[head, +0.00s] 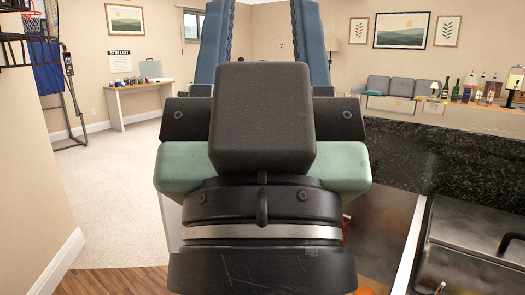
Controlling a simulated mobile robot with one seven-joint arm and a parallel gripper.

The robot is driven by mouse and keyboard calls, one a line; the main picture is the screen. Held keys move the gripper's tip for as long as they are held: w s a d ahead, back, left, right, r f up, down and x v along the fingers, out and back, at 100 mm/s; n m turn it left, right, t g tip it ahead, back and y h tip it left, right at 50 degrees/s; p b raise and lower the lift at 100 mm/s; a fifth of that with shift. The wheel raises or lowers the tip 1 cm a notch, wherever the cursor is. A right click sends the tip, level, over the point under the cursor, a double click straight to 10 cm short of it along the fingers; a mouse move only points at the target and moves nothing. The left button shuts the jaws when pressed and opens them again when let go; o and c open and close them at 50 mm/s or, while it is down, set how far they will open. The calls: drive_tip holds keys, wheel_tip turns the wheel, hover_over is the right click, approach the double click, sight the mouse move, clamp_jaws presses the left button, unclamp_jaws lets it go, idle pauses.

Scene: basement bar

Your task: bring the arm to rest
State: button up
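My arm's end fills the middle of the head view, seen close up from behind. It has a dark block, a pale green housing and a black ringed wrist. My gripper (265,8) points away from me, with two long blue fingers rising to the top edge of the picture. The fingers stand apart, and I see only the room through the upper gap. Their tips are at or beyond the picture's top edge. The lower part of the gap is hidden behind the dark block. I see nothing held.
A dark stone bar counter (440,150) runs close on the right, with bottles (462,90) on it and a metal sink (470,250) below. Carpet (110,185) at left is clear.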

wheel_tip(320, 180, up, 28)
drive_tip(key=p, duration=2.5)
